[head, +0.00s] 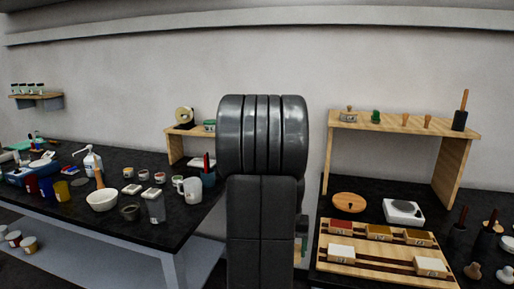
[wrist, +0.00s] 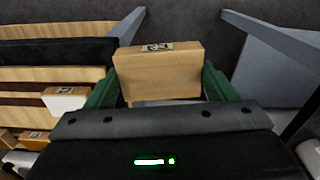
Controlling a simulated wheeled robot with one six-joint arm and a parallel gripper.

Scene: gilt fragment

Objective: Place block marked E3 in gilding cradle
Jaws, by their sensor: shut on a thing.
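In the wrist view my gripper (wrist: 158,92) is shut on a tan wooden block (wrist: 158,78), with a green finger on each side of it. The block has a small dark-marked label on its top edge; the mark is too small to read surely as E3. The block is held beside the slotted wooden rack (wrist: 20,75), off its right end and over the gap by the table. I cannot tell which thing is the gilding cradle.
The wooden rack, also in the head view (head: 375,258), carries labelled blocks: a red-topped one (head: 347,229), ochre ones and white ones (head: 430,266). The left table is crowded.

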